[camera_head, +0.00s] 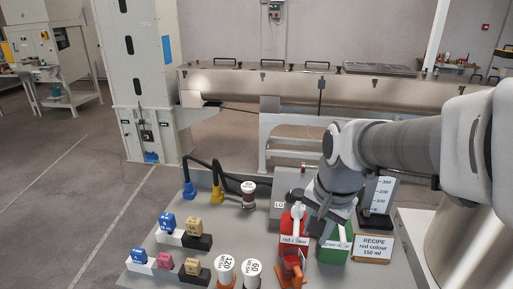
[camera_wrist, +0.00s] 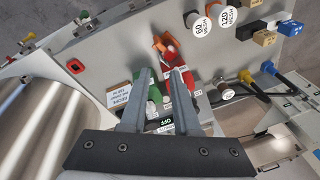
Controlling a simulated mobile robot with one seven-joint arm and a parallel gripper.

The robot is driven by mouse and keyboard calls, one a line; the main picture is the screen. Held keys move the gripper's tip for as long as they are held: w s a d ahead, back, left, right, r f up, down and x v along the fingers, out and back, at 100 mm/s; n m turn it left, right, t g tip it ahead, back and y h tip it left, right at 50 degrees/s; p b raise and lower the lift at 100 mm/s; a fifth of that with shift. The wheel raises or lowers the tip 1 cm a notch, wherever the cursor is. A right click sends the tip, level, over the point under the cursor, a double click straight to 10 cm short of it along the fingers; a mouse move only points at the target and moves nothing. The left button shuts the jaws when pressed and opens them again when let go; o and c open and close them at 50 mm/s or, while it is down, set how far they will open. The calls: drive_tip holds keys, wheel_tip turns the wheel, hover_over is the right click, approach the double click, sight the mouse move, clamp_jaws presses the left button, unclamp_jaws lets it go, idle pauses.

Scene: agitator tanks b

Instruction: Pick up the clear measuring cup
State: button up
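The clear measuring cup (camera_head: 380,192) stands upright at the right of the table in the head view, with marks such as 300 and 200 on its side. It is partly behind my arm, and I cannot make it out in the wrist view. My gripper (camera_wrist: 163,76) is open and empty in the wrist view, its fingers apart over the red and green containers. In the head view my gripper (camera_head: 312,222) hangs left of the cup, apart from it; its fingertips are hard to tell there.
A red container (camera_head: 290,228) and a green container (camera_head: 334,248) stand below my gripper. A recipe sign (camera_head: 374,248) reads "red colour 150 ml". White-topped mesh jars (camera_head: 224,270) and small coloured blocks (camera_head: 167,221) occupy the left. Bare table (camera_head: 228,228) lies between them.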

sight(299, 280)
drive_tip(key=w+f+m+g, duration=0.3)
drive_tip(key=w+f+m, duration=0.5)
drive_tip(key=f, duration=0.4)
drive_tip(key=f+b, duration=0.4)
drive_tip(key=f, duration=0.2)
drive_tip(key=f+b, duration=0.5)
drive_tip(key=f, duration=0.1)
drive_tip(key=d+f+b, duration=0.1)
drive_tip(key=f+b, duration=0.4)
drive_tip(key=f, duration=0.1)
drive_tip(key=shift+w, duration=0.2)
drive_tip(key=shift+r, duration=0.1)
clamp_jaws()
idle(0.5)
